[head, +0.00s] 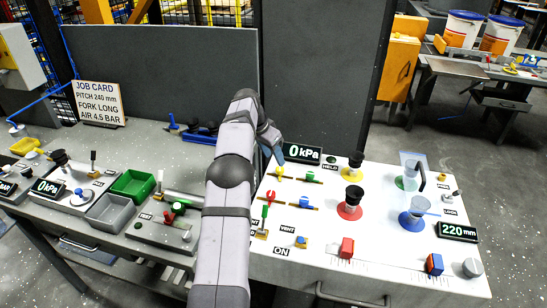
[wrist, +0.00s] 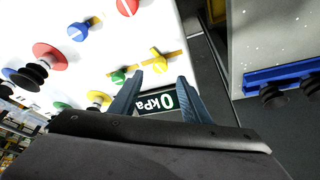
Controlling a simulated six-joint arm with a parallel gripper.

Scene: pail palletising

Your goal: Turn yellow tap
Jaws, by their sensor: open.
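The yellow tap (head: 277,173) sits at the back left of the white panel, on a brass pipe, beside a green tap (head: 309,176). In the wrist view the yellow tap (wrist: 160,63) shows just beyond the fingertips, with the green tap (wrist: 118,76) to its left. My gripper (head: 276,157) is above the back left of the panel, close to the yellow tap. In the wrist view its two blue-grey fingers (wrist: 160,79) are apart, with nothing between them. I cannot tell the exact height of the fingertips above the tap.
A 0 kPa display (head: 298,153) stands behind the taps. A red-handled valve (head: 267,199) and a blue knob (head: 301,241) are nearer the front. Suction cups on red (head: 349,211) and yellow (head: 352,174) discs stand to the right. A grey partition (head: 320,80) rises behind.

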